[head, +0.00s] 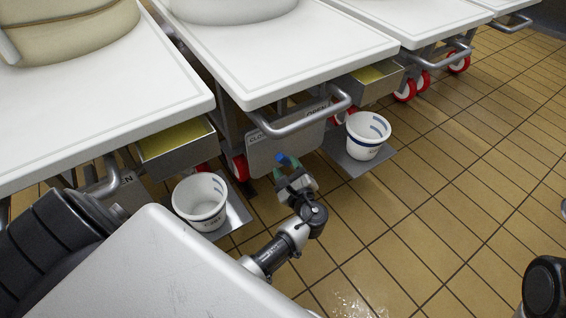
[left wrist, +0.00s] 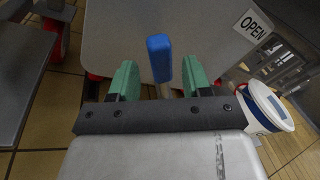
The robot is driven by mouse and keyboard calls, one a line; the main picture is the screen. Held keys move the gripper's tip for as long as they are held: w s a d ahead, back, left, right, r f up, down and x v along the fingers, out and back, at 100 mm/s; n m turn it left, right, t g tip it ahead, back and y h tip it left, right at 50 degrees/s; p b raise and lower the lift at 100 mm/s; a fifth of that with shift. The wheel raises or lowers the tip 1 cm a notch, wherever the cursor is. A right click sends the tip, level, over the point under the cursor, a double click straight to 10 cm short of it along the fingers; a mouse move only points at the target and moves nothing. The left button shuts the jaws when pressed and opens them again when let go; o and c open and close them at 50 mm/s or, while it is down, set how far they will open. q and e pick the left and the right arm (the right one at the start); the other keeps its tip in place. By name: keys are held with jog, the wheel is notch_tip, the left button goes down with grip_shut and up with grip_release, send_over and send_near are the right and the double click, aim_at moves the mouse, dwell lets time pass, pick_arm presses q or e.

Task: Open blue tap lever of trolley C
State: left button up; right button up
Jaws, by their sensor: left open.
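The blue tap lever (head: 282,158) is in front of a grey metal plate (head: 283,141) below the middle white trolley. No trolley letter shows. The plate has a CLOSE label (head: 258,137) at left and an OPEN label (head: 317,110) at right. My left gripper (head: 289,166) is at the lever, open. In the left wrist view, the lever (left wrist: 159,58) stands nearly upright between the green fingers (left wrist: 160,80), with a gap on both sides. The OPEN label (left wrist: 252,25) is to its right. My right gripper is not in view.
A white bucket (head: 200,201) stands left of my left gripper, and another bucket (head: 367,135) to the right on a low metal shelf (head: 352,165). A bent handle bar (head: 300,122) juts out above the plate. The tiled floor (head: 440,200) at right is clear.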

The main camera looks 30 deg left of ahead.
aim_at(285, 163)
pick_arm(q)
jog(key=shift+b+x, duration=0.45)
jog(key=shift+x, duration=1.35)
grip_shut()
